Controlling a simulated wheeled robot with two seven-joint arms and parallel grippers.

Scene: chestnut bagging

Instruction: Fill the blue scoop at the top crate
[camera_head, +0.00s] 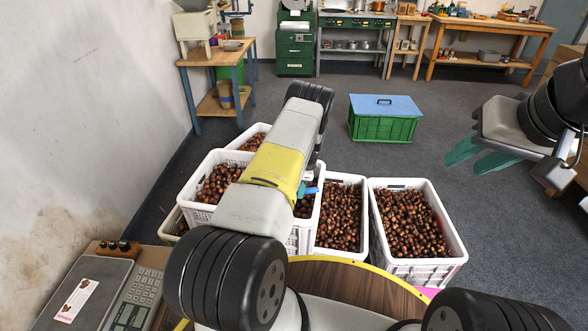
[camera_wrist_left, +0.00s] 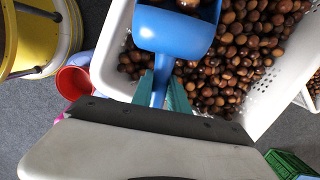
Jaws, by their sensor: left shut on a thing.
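The blue scoop (camera_wrist_left: 172,32) is at the top of the left wrist view, over the top crate. Some chestnuts show at its mouth; how full it is I cannot tell. My left gripper (camera_wrist_left: 161,88) is shut on its handle. The white top crate (camera_head: 303,236) holds brown chestnuts and stands raised in the head view; its white wall also shows in the left wrist view (camera_wrist_left: 108,48). In the head view my left arm covers much of this crate and most of the gripper; a bit of blue scoop (camera_head: 308,190) shows. My right gripper (camera_head: 463,166) is open and empty at the right.
More white crates of chestnuts stand beside the top crate, one in the middle (camera_head: 362,212) and one to the right (camera_head: 458,252). A green crate with a blue lid (camera_head: 385,118) is on the floor behind. A scale (camera_head: 90,290) is at the lower left. A red cup (camera_wrist_left: 73,82) is beside the crate.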

